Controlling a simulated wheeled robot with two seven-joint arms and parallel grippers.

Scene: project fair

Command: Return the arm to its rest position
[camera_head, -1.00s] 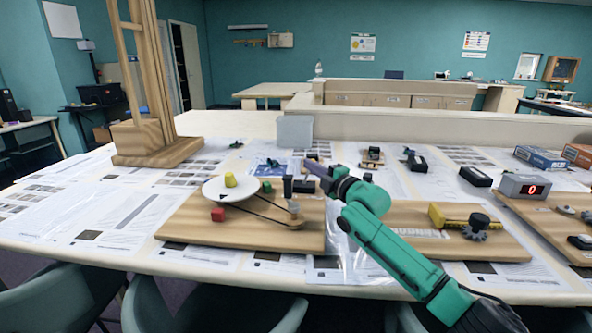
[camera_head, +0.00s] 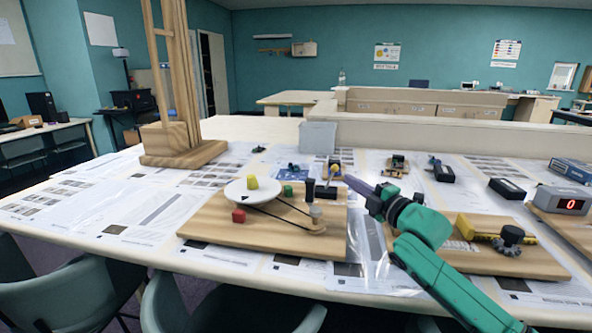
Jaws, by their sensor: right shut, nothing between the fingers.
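The gripper is shut and holds nothing. The left board (camera_head: 215,229) carries a white disc (camera_head: 240,192) with a yellow block (camera_head: 252,182) on it, a red block (camera_head: 239,216), a green block (camera_head: 287,190) and a belt. My left gripper is not in view.
The right board (camera_head: 545,262) with a yellow part and a dark gear (camera_head: 508,250) lies partly behind my arm. A tall wooden frame (camera_head: 180,150) stands at the left. A box with a red display (camera_head: 562,201) is at the right. Chairs (camera_head: 230,312) line the near edge.

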